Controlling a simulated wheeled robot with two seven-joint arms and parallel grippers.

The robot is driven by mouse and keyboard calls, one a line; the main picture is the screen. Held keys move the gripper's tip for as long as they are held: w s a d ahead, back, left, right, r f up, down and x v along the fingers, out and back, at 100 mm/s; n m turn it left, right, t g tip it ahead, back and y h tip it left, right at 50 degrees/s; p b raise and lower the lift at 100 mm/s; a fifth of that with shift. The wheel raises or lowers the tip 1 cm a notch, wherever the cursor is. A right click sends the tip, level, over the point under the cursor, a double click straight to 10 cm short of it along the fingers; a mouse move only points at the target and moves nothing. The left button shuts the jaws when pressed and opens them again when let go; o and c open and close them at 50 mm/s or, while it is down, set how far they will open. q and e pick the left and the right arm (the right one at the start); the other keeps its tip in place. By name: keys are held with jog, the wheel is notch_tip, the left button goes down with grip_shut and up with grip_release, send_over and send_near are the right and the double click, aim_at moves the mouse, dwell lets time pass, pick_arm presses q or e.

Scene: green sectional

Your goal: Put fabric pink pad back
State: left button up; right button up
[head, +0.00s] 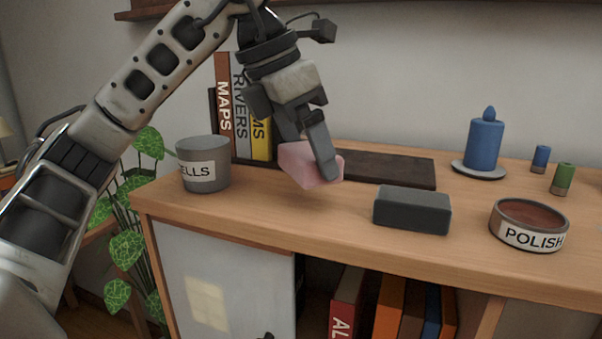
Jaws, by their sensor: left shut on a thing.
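The pink pad (300,165) is a small soft-looking block. My left gripper (322,160) points down from above and is shut on it. The pad is held above or just at the wooden cabinet top (285,215); I cannot tell whether its underside touches. Behind it to the right lies a dark flat tray or board (395,169), partly hidden by the gripper and pad. A dark grey block (412,209) sits on the cabinet top to the right of the pad. My right gripper is not in view.
A grey labelled pot (203,164) stands left, with upright books (223,110) behind. A blue candle (484,143) on a dish, blue and green cartridges (562,179), and a POLISH tin (528,225) stand right. A leafy plant (126,247) is left of the cabinet. The front middle top is clear.

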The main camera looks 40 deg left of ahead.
pick_arm(q)
jog(key=f, duration=0.2)
jog(key=a+f, duration=0.1)
jog(key=shift+w+f, duration=0.15)
jog(key=shift+f, duration=0.45)
